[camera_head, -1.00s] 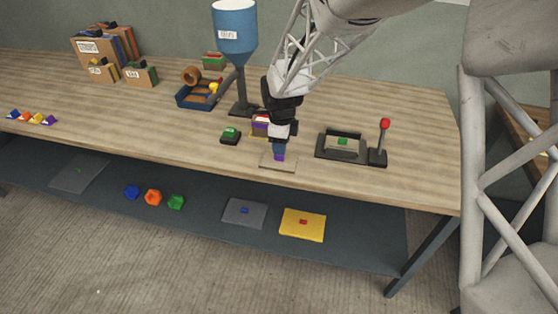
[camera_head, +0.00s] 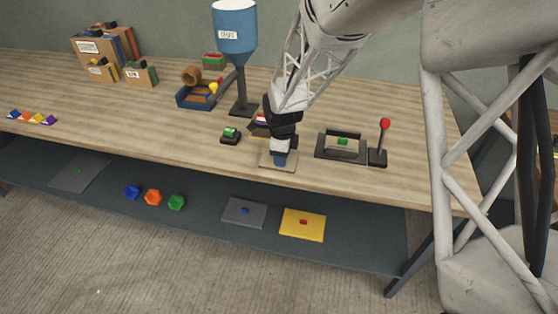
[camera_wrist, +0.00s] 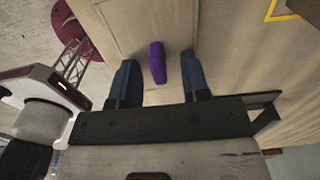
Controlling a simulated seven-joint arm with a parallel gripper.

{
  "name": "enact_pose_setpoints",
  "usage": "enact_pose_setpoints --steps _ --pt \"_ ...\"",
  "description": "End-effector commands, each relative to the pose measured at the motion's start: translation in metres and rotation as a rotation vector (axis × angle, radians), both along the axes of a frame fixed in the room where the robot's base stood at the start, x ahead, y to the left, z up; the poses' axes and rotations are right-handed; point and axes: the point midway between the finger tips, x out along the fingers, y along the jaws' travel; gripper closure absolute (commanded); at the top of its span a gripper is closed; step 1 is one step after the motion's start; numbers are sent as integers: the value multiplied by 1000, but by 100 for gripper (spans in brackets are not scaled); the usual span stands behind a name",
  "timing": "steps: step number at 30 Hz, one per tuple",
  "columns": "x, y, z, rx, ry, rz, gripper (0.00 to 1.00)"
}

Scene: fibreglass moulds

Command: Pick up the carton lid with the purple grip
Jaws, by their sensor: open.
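The carton lid (camera_head: 289,165) lies flat near the front edge of the tabletop, and it fills much of the wrist view (camera_wrist: 205,28). Its purple grip (camera_wrist: 157,60) stands up from it; my gripper hides the grip in the head view. My gripper (camera_head: 279,160) is over the lid, pointing down. In the wrist view its two blue fingers (camera_wrist: 158,76) are open, one on each side of the purple grip, with a gap at both sides. Nothing is held.
A small black block with a green top (camera_head: 230,136) is left of the lid. A black press frame (camera_head: 342,146) with a red-knobbed lever (camera_head: 383,140) is close on the right. A blue hopper (camera_head: 235,32) stands behind. The lower shelf holds other lids, including a yellow one (camera_head: 303,225).

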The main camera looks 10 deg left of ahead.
Motion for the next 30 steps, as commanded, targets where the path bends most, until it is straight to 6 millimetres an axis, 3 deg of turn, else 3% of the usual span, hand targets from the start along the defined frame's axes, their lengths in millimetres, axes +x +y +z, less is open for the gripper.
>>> enact_pose_setpoints --steps 8,16,30 --pt "0 0 0 0 0 0 59" --pt "0 0 0 0 0 0 100" --pt "0 0 4 0 0 0 100"
